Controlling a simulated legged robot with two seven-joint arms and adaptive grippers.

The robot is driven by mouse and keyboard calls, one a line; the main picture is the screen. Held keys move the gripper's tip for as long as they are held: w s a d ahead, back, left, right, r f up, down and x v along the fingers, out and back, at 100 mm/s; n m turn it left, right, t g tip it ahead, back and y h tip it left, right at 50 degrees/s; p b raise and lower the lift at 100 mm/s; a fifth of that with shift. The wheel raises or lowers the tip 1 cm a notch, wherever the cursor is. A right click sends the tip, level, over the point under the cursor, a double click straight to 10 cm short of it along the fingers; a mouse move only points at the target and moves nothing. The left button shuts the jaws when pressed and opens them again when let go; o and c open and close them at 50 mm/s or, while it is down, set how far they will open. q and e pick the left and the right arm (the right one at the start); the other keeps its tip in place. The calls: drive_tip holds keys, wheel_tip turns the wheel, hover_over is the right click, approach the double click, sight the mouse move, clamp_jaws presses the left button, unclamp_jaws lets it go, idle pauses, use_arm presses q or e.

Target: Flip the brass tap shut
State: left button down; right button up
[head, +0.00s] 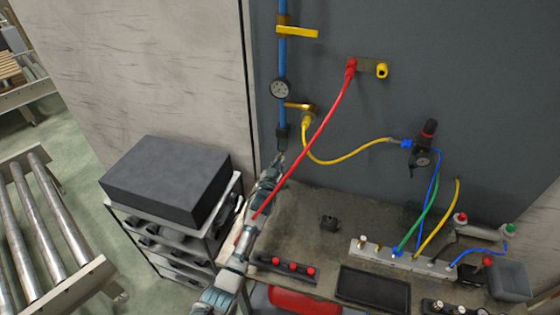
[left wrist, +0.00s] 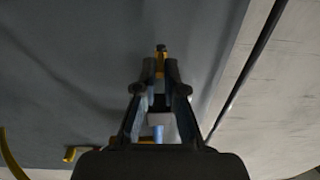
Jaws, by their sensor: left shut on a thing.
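The brass tap (left wrist: 160,64) shows in the left wrist view as a small yellow-brass piece with a dark end, between my fingertips. My left gripper (left wrist: 160,80) is shut on it. In the head view my left gripper (head: 279,158) is at the wall, just under the dark lower fitting (head: 282,134) of the blue pipe (head: 282,65). There my fingers hide the tap, so its angle is hard to tell. The blue pipe also shows between my fingers in the left wrist view (left wrist: 158,132). My right gripper is not in view.
A red hose (head: 320,125) hangs close in front of my left arm. A yellow lever (head: 297,32), gauge (head: 280,88) and brass fitting (head: 300,106) sit higher on the pipe. Below is a cluttered bench (head: 310,200); a cart with a dark box (head: 168,178) stands left.

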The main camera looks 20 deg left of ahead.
use_arm(q)
drive_tip(key=shift+r+h+p, duration=0.2)
drive_tip(key=shift+h+p, duration=0.1)
drive_tip(key=shift+a+f+m, duration=0.3)
drive_tip(key=shift+f, duration=0.05)
drive_tip(key=c, duration=1.5)
unclamp_jaws()
drive_tip(key=shift+o, duration=1.2)
drive_tip(key=shift+w+d, duration=0.1)
drive_tip(key=s, duration=1.1)
drive_tip(key=shift+s+a, duration=0.2)
drive_tip(key=shift+s, duration=0.2)
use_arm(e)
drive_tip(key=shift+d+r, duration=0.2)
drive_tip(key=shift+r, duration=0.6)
use_arm(q)
drive_tip(key=shift+f, duration=0.1)
